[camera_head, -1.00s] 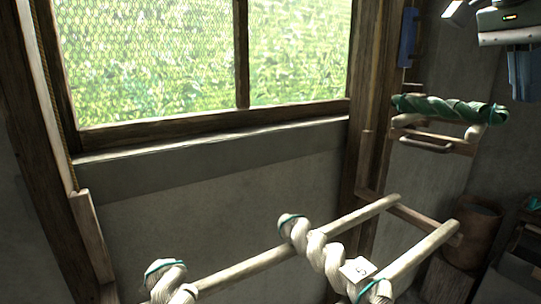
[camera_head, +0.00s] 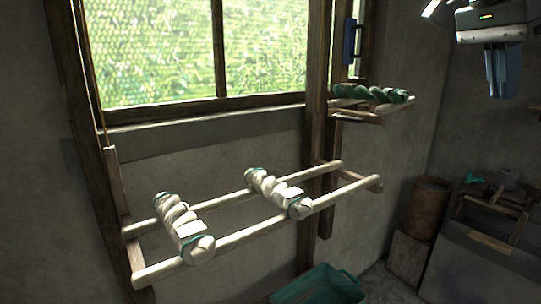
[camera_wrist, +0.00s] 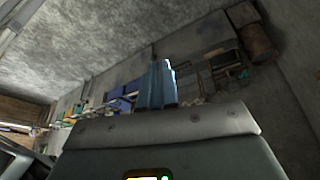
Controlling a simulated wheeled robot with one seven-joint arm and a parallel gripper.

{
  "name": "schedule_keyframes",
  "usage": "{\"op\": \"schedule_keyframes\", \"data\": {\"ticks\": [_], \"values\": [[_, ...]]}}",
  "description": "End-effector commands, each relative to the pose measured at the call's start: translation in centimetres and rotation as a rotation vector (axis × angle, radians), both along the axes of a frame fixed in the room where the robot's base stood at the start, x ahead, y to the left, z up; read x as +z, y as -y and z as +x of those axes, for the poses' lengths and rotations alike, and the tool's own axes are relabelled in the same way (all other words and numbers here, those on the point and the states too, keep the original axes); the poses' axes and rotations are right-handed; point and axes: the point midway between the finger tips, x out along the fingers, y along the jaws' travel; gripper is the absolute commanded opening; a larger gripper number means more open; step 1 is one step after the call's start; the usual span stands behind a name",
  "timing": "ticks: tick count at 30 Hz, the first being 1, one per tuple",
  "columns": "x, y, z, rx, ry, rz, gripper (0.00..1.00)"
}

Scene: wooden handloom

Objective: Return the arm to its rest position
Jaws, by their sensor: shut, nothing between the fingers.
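My gripper (camera_head: 503,72) is at the top right of the head view, with its blue fingers pointing down. The fingers are together with nothing between them. In the wrist view my gripper (camera_wrist: 164,84) shows its blue fingers beyond the grey gripper body, in front of a grey wall. It is well apart from the racks and touches nothing I can see. The rest of my arm is mostly out of the head view.
A rack of two pale poles (camera_head: 232,243) below the window holds two white yarn skeins (camera_head: 180,222), (camera_head: 280,195). A green skein (camera_head: 372,94) lies on a higher rack. A green crate (camera_head: 318,286), a brown barrel (camera_head: 428,203) and a small wooden bench (camera_head: 496,201) stand lower right.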

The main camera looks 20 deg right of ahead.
Motion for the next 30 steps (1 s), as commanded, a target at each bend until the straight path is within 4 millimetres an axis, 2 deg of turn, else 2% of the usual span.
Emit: {"op": "schedule_keyframes", "data": {"ticks": [11,17,23,30], "values": [[-2.3,-2.3,2.1,0.127,0.051,0.095,0.0],[-4.2,-4.7,4.0,0.244,0.106,0.185,0.0],[-6.7,-8.7,6.5,0.411,0.199,0.316,0.0],[-9.7,-16.5,9.9,0.678,0.415,0.544,0.0]]}}
